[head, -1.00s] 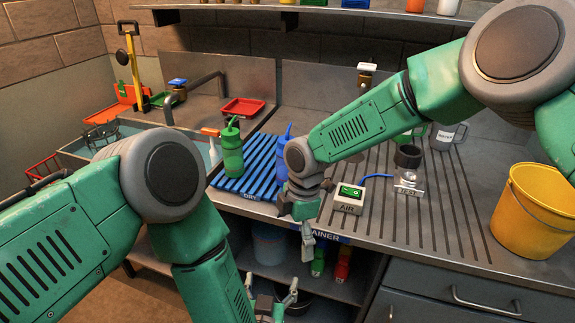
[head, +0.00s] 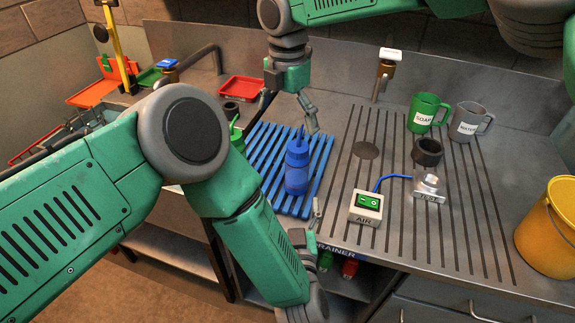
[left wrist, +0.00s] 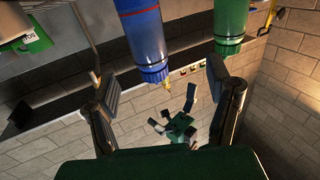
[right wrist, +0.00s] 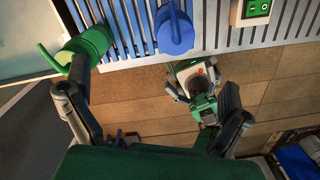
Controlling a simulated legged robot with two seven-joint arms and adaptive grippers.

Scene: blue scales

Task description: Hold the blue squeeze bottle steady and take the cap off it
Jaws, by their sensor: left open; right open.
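The blue squeeze bottle (head: 297,177) stands upright on the blue slatted rack (head: 262,158), its blue cap and spout on top. My right gripper (head: 288,114) is open above the bottle, pointing down, apart from it. In the right wrist view the blue cap (right wrist: 174,32) lies beyond the open fingers, right of centre. My left gripper (head: 309,226) is open and empty at the counter's front edge, below and in front of the bottle. The left wrist view shows the blue bottle (left wrist: 142,42) beyond the fingers, between them. My left arm hides part of the rack.
A green bottle (right wrist: 82,48) stands on the rack close to the right gripper's left finger. An air switch box (head: 366,206) is right of the rack. Green (head: 428,113) and grey (head: 468,121) mugs and a yellow bucket (head: 548,232) stand farther right.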

